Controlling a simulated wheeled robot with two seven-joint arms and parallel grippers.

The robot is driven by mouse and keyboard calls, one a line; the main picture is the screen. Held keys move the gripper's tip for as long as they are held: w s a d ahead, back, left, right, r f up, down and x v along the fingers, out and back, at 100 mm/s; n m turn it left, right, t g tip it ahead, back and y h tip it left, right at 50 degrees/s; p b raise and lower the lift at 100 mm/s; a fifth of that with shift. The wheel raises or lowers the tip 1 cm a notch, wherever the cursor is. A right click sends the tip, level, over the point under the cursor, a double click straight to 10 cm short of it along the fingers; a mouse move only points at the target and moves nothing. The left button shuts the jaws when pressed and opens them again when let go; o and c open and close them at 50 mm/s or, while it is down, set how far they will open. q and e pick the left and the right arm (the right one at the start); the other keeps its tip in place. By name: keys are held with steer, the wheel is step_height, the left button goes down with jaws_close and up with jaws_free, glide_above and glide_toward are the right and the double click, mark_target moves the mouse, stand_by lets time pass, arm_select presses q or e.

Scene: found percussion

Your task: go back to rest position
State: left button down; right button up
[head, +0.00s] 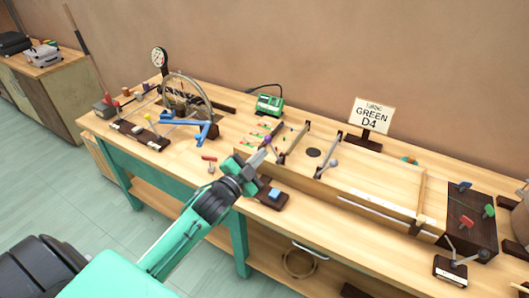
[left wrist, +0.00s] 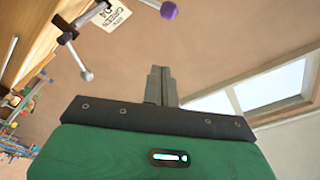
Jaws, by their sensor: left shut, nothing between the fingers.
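My left arm reaches in from the lower left in the head view. Its gripper (head: 260,157) is over the front part of the workbench, fingers pointing up and to the right. The fingers are shut with nothing between them, and they also show closed in the left wrist view (left wrist: 160,72). A purple-headed mallet (left wrist: 168,11) and a rod with a grey ball end (left wrist: 87,75) appear beyond the gripper at the upper left of the wrist view. I do not see my right gripper.
The workbench (head: 150,174) holds a wheel device (head: 187,75), blue brackets (head: 205,130), a green device (head: 270,103), a sign reading GREEN D4 (head: 371,114) and a dark box with coloured knobs (head: 470,225). A small blue-topped block (head: 274,193) sits near the gripper.

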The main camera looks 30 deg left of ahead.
arm_select(q)
steer(key=shift+s+f, duration=0.1)
steer(key=shift+f, duration=0.05)
arm_select(e)
steer(key=shift+a, duration=0.3)
